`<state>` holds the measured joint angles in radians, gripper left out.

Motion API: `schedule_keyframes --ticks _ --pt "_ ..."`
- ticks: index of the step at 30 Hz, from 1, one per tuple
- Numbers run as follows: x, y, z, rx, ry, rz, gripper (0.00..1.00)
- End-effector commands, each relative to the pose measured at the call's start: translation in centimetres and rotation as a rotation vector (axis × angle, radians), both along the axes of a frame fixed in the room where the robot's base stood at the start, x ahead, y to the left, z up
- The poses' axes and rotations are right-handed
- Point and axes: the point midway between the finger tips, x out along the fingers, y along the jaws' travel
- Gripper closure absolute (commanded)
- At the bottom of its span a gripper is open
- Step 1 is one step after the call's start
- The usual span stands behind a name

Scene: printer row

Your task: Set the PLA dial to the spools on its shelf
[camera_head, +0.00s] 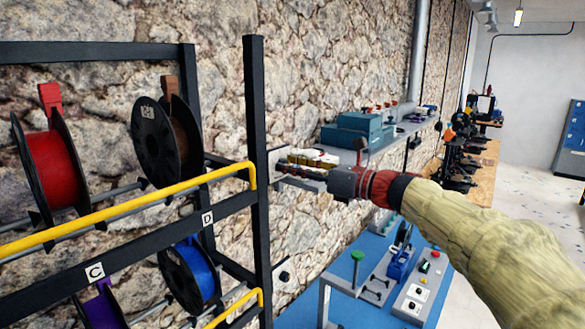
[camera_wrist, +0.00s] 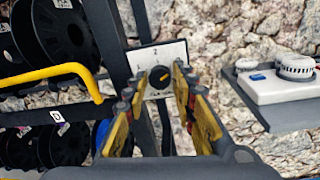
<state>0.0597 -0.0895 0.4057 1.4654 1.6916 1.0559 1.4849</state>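A dial with a round black knob and a yellow pointer mark (camera_wrist: 160,77) sits on a white plate (camera_wrist: 173,52) in the wrist view. The figures 1 and 2 show on the plate; the mark looks tilted up and right. My gripper (camera_wrist: 154,88) is open, with yellow-and-black fingers on either side of the knob; I cannot tell whether they touch it. In the head view my gripper (camera_head: 305,164) reaches the rack's right post. The rack holds a red spool (camera_head: 52,172), a black-flanged brown spool (camera_head: 160,140), a blue spool (camera_head: 192,272) and a purple spool (camera_head: 103,308).
Yellow rails (camera_head: 130,209) run along the rack's shelves, labelled C and D. Another black knob on a plate (camera_head: 285,276) is lower down beside the rack. A grey shelf with a white device (camera_wrist: 282,86) is right of my gripper. A blue bench (camera_head: 300,305) stands below.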

Motion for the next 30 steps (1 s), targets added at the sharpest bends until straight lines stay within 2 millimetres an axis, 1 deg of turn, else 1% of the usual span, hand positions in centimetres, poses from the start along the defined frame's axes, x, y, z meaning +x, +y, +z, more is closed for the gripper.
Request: schedule_keyframes --ticks 2,12,22,30 --pt "0.0 -0.01 0.01 0.0 0.0 0.0 0.8" --pt "0.0 -0.02 0.01 0.0 0.0 0.0 0.99" --pt "0.01 -0.02 -0.02 -0.013 -0.018 -0.001 1.0" --pt "0.0 0.0 -0.09 -0.094 -0.124 0.0 1.0"
